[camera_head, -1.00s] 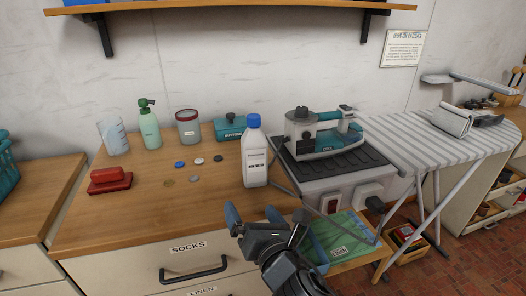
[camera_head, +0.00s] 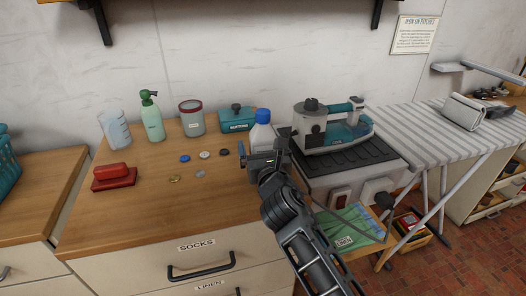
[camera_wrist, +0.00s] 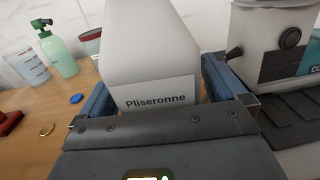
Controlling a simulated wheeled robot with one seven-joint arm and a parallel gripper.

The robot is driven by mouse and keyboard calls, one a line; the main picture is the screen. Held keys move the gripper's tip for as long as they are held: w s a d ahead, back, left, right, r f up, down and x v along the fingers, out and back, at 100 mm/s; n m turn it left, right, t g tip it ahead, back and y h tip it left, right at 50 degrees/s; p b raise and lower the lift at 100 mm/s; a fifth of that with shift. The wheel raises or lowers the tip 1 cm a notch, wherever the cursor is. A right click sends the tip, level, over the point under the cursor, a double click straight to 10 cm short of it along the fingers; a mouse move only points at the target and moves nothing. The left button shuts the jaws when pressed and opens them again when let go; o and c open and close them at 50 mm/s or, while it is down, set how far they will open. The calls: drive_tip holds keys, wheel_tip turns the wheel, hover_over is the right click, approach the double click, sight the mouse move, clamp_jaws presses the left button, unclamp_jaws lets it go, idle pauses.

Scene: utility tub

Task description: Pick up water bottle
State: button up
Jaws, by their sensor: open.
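The water bottle (camera_head: 262,130) is white with a blue cap and stands upright on the wooden counter, beside the iron's stand. In the head view my gripper (camera_head: 264,158) is in front of it and hides its lower part. In the wrist view the bottle (camera_wrist: 150,60) fills the middle, with a label reading "Pliseronne". The blue fingers of my gripper (camera_wrist: 158,98) are open, one on each side of the bottle. I cannot tell whether either finger touches it.
A steam iron (camera_head: 335,128) on a black-topped stand is close on the right.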

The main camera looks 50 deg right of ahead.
drive_tip(key=shift+w+d, duration=0.1)
drive_tip(key=shift+w, duration=0.05)
drive_tip(key=c, duration=1.4)
